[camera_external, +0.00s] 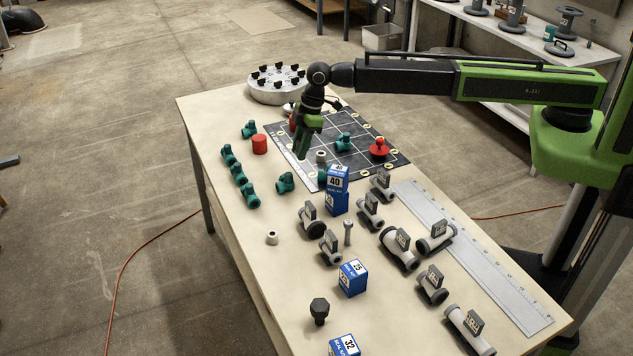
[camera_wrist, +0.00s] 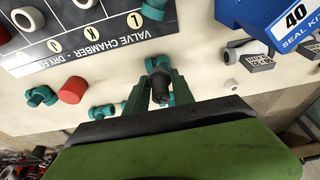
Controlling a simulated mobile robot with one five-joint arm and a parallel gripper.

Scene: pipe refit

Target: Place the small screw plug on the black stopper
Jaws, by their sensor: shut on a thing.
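My gripper (camera_external: 302,152) hangs below the arm near the front left corner of the dark mat, fingers pointing down. In the wrist view my gripper (camera_wrist: 160,82) is shut on a small dark piece (camera_wrist: 160,88), which looks like the small screw plug. Its lower end is hard to make out, and the fingers hide it in the outside view. A black piece with a hexagonal head, probably the black stopper (camera_external: 319,311), stands upright near the front of the table, well away from my gripper. It is not seen in the wrist view.
Teal fittings (camera_external: 238,172) and a red cylinder (camera_external: 260,144) stand left of my gripper. Blue boxes (camera_external: 352,278) and grey valves (camera_external: 398,247) stand toward the front and right. A red valve (camera_external: 379,147) stands on the dark mat (camera_external: 352,166). The front left tabletop is mostly clear.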

